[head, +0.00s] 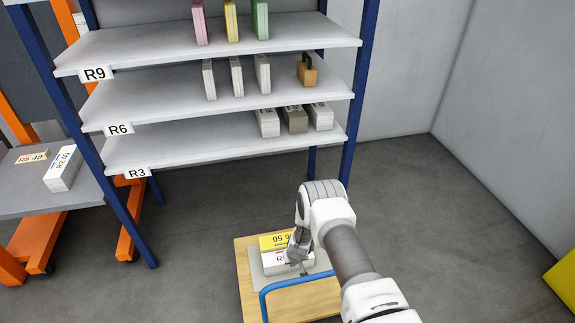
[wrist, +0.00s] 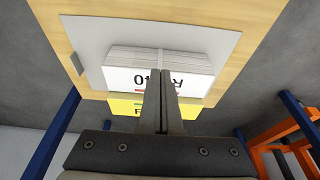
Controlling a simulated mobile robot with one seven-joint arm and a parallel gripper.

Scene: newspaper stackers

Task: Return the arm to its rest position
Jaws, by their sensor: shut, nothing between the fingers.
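My gripper (head: 303,268) is at the end of my white arm, low over the wooden cart. In the wrist view my gripper (wrist: 161,76) has its two grey fingers together with nothing between them. The fingers overlap the labelled face of a white paper stack (wrist: 125,78); I cannot tell whether they touch it. The white stack (head: 274,263) lies on a grey plate on the cart. A yellow-labelled stack (head: 272,242) lies beside it and is partly hidden by the fingers in the wrist view.
The wooden cart (head: 247,296) has a blue handle (head: 283,284) close to my gripper. A shelf rack (head: 220,150) with several stacks and a brown padlock-like block (head: 307,75) stands behind. A grey table (head: 25,200) is at the left. Floor is free at the right.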

